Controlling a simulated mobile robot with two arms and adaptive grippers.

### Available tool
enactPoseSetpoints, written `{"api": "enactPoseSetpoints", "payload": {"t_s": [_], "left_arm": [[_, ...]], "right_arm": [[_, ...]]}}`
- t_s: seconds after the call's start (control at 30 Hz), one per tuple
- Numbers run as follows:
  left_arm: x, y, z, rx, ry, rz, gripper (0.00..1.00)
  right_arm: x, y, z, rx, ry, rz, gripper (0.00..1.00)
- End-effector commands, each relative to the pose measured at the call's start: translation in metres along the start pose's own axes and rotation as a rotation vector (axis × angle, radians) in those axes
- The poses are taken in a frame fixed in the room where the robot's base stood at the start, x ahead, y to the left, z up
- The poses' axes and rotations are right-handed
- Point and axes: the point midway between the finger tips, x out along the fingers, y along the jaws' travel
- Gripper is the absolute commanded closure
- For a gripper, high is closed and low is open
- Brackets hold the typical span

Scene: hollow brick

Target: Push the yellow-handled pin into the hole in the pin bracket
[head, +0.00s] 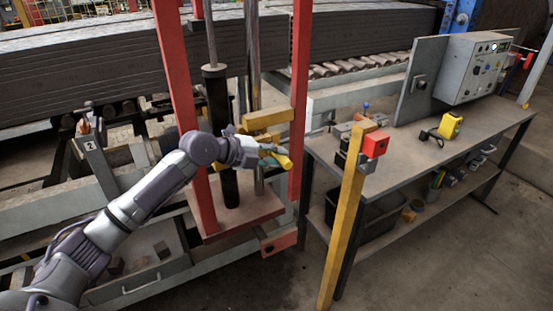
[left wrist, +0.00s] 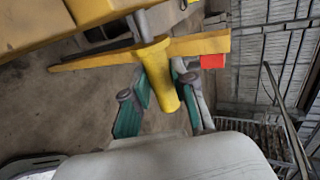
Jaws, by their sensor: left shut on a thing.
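The pin's yellow handle (left wrist: 160,75) sits between the green-padded fingers of my left gripper (left wrist: 158,100), which is shut on it. The handle also shows in the head view (head: 284,162), small and partly covered by the gripper (head: 278,153). A grey shaft (left wrist: 141,27) runs from the handle towards yellow blocks at the top of the wrist view. These yellow blocks (head: 268,119), seemingly the pin bracket, are on the red-framed press, just above the gripper. They also show in the wrist view (left wrist: 95,10). The hole and the pin's tip cannot be made out. My right gripper is not in view.
Red uprights (head: 299,90) of the press stand close on both sides of my gripper. A leaning yellow post (head: 345,225) with a red box (head: 375,144) stands to the right. Beyond is a workbench (head: 420,160) with a control box (head: 472,68). Bare floor lies in front.

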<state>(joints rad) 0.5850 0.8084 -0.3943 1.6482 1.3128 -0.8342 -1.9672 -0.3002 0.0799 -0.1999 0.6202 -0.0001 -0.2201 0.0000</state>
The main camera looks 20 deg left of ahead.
Motion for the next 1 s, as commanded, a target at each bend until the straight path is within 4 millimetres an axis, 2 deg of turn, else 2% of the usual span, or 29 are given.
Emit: {"api": "enactPoseSetpoints", "payload": {"t_s": [1.0], "left_arm": [[0.000, -0.001, 0.019, 0.002, -0.002, -0.001, 1.00]], "right_arm": [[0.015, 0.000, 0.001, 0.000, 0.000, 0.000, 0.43]]}}
